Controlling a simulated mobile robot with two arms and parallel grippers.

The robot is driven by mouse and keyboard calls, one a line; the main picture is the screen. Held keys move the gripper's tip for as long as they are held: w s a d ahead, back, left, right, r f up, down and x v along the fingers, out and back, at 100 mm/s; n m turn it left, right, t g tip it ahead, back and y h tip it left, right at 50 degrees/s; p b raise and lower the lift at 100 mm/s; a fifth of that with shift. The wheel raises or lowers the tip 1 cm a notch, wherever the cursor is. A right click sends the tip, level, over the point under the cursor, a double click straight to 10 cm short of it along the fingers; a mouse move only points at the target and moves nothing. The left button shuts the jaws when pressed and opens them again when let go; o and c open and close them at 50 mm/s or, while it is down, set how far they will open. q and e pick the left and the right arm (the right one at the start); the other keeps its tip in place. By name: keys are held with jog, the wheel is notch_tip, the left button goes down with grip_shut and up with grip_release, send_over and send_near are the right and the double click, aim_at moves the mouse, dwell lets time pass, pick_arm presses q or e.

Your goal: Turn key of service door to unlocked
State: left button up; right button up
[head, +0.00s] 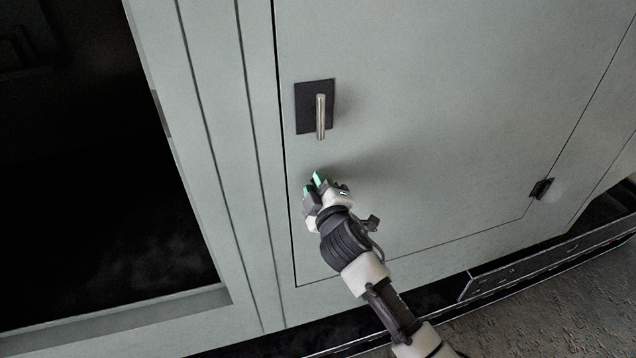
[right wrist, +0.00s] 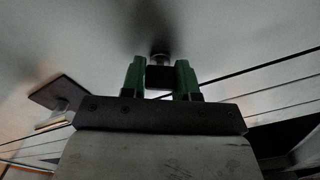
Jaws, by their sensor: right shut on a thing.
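The service door (head: 430,110) is a pale grey-green panel, flush in its frame, with thin dark seams around it. My right gripper (head: 314,184) is at the door's left part, below the handle, with its green fingertips at the door face. In the right wrist view, the green fingers are shut on the dark head of the key (right wrist: 160,77). A small round metal lock part (right wrist: 159,58) shows just beyond the key. In the head view the fingers hide the key and lock. The key's exact turn angle is hard to tell. My left gripper is not in view.
A metal bar handle (head: 320,117) on a dark plate (head: 303,110) sits just above my right gripper. A small dark hinge-like fitting (head: 541,188) is at the door's lower right. A dark opening (head: 80,170) lies left of the frame. A low dark rail (head: 535,270) runs below.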

jog(key=n+p, duration=0.1)
jog(key=n, duration=0.5)
jog(key=shift+f, duration=0.15)
jog(key=shift+n, duration=0.3)
jog(key=o, duration=0.9)
jog(key=b+v, duration=0.1)
jog(key=v, duration=0.9)
jog(key=shift+s+d, duration=0.1)
jog(key=shift+s, duration=0.3)
